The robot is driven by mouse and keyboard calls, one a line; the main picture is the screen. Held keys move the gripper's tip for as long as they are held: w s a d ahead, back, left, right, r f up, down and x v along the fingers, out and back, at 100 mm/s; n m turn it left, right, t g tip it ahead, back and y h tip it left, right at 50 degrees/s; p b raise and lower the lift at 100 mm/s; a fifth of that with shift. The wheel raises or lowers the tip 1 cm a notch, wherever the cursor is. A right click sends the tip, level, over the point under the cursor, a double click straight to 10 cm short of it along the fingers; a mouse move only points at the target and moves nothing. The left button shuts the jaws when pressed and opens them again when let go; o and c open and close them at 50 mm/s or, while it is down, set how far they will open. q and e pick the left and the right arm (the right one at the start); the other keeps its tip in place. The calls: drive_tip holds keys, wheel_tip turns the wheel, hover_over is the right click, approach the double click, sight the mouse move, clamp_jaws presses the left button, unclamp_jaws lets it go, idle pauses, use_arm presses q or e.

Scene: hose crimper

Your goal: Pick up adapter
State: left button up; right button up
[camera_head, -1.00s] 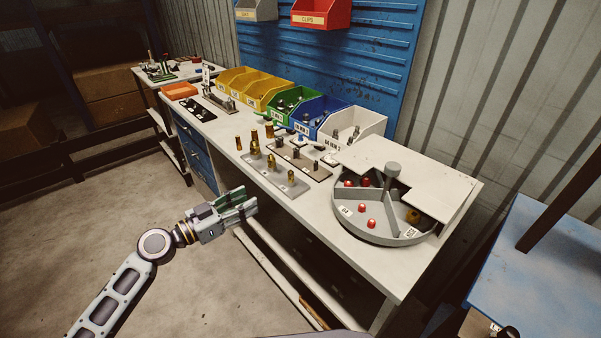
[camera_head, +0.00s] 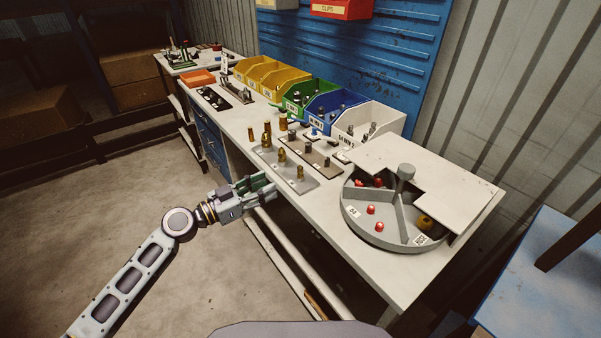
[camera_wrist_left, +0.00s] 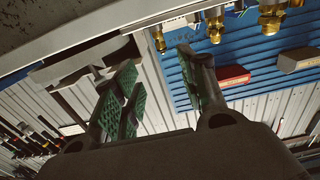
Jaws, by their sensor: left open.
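Several brass adapters stand on a grey plate on the workbench; one brass adapter (camera_head: 282,156) shows near the plate's middle, and a shorter one (camera_head: 300,172) stands near its front. I cannot tell which is the task's adapter. My left gripper (camera_head: 268,188) is open and empty at the bench's front edge, just short of the plate (camera_head: 318,184). In the left wrist view its green-padded fingers (camera_wrist_left: 165,92) are spread with nothing between them. Brass fittings (camera_wrist_left: 272,18) show at the top of that view, beyond the fingers. My right gripper is not in view.
A round grey divided tray (camera_head: 352,222) with red pieces stands on the bench's right part. Yellow, green, blue (camera_head: 335,112) and white bins line the back. A second plate (camera_head: 325,160) with small parts lies behind the adapters. Floor in front is clear.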

sight(298, 170)
use_arm(q)
drive_tip(key=shift+p+x, duration=1)
drive_tip(key=shift+x, duration=2.7)
drive_tip(key=shift+w+d, duration=0.25)
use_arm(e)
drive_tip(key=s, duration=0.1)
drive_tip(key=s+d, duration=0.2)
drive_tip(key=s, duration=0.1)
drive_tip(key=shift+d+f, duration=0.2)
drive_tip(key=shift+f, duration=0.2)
